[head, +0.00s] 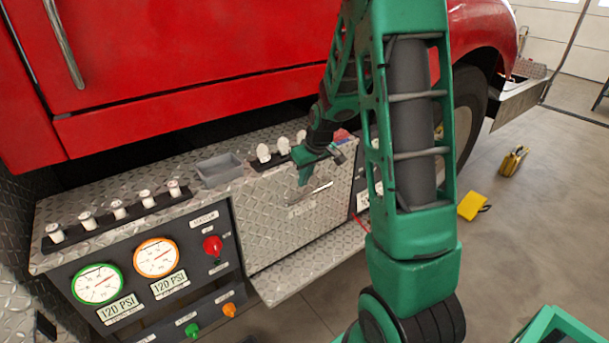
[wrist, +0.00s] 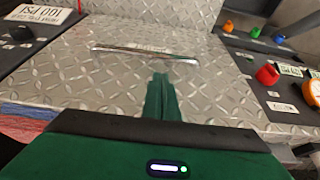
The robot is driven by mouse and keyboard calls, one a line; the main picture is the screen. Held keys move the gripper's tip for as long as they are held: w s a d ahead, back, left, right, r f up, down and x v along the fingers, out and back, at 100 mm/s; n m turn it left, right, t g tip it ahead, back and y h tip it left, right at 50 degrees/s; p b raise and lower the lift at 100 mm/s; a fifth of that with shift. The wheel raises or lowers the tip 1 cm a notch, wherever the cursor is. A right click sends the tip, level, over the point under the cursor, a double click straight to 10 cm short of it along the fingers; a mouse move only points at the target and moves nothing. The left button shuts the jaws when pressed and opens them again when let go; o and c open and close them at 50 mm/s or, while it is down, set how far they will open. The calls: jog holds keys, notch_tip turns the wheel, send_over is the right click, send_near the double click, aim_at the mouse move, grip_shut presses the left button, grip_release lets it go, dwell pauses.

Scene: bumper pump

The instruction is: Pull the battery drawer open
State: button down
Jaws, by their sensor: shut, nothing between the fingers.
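The battery drawer has a diamond-plate metal front (head: 275,225), right of the gauge panel in the head view. I see no gap around it. A thin silver bar handle (head: 318,189) runs across its upper part, with a label below it too small to read. In the wrist view the drawer front (wrist: 95,75) fills the middle, and the handle (wrist: 145,53) lies across it beyond the fingertips. My gripper (head: 303,180) is shut and empty in front of the drawer, close to the handle. Its green fingers (wrist: 161,85) are together in the wrist view. Whether they touch the handle is unclear.
The gauge panel (head: 140,300) has a red knob (head: 212,245) left of the drawer. A grey tray (head: 220,169) and several white-topped levers stand on the ledge above. A diamond-plate step (head: 310,264) juts out below. A yellow object (head: 473,206) lies on the open floor at right.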

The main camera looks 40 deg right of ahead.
jog(key=shift+x, duration=2.75)
